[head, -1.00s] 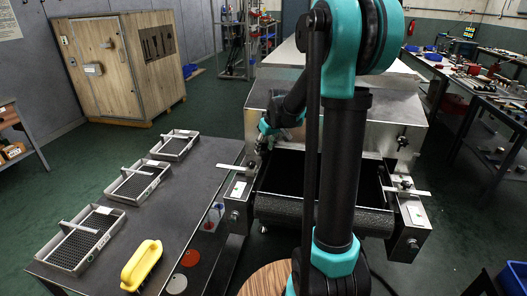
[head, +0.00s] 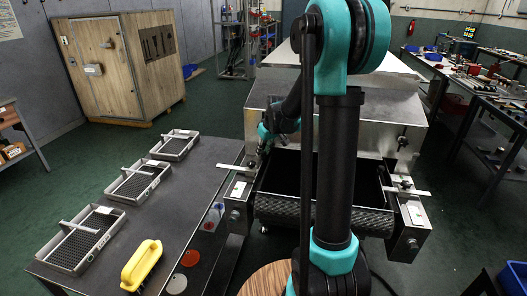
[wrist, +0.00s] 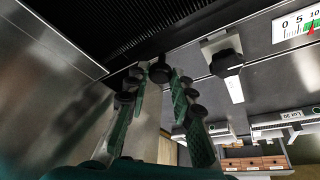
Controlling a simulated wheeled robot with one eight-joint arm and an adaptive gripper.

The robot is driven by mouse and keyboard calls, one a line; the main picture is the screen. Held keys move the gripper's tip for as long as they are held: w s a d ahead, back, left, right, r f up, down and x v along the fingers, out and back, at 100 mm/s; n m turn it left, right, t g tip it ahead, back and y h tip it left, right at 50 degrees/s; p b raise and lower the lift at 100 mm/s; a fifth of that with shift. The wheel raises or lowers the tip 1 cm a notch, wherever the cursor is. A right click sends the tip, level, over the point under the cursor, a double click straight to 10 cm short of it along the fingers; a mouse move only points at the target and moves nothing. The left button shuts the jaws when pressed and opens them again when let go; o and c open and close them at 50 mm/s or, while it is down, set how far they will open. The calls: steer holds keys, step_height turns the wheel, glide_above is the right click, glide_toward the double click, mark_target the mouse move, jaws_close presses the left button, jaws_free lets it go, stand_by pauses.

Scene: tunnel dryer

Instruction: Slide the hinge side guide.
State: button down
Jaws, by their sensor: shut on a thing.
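The dryer's belt opening (head: 320,172) is in the middle of the head view. On its left is a side guide with a pale flat bar (head: 236,168) sticking out to the left. My gripper (head: 262,148) is at this left guide, partly hidden in the head view. In the wrist view, my gripper (wrist: 161,82) has its green fingers closed around a small black knob (wrist: 160,70) at their tips. On the right of the opening is another guide bar (head: 410,192) with a black knob. I cannot tell from the pictures which guide is the hinge side one.
The wrist view shows a second black knob (wrist: 226,62) on a bracket and a printed scale (wrist: 298,24). A dark table (head: 185,215) on the left carries several wire trays and a yellow handle (head: 142,265). My arm covers part of the dryer.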

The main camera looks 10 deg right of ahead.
steer(key=d, duration=0.1)
steer(key=s+d, duration=0.1)
steer(key=d, duration=0.1)
steer(key=s+d, duration=0.1)
steer(key=shift+d, duration=0.35)
steer(key=c, duration=1.3)
jaws_free()
steer(key=shift+a, duration=0.1)
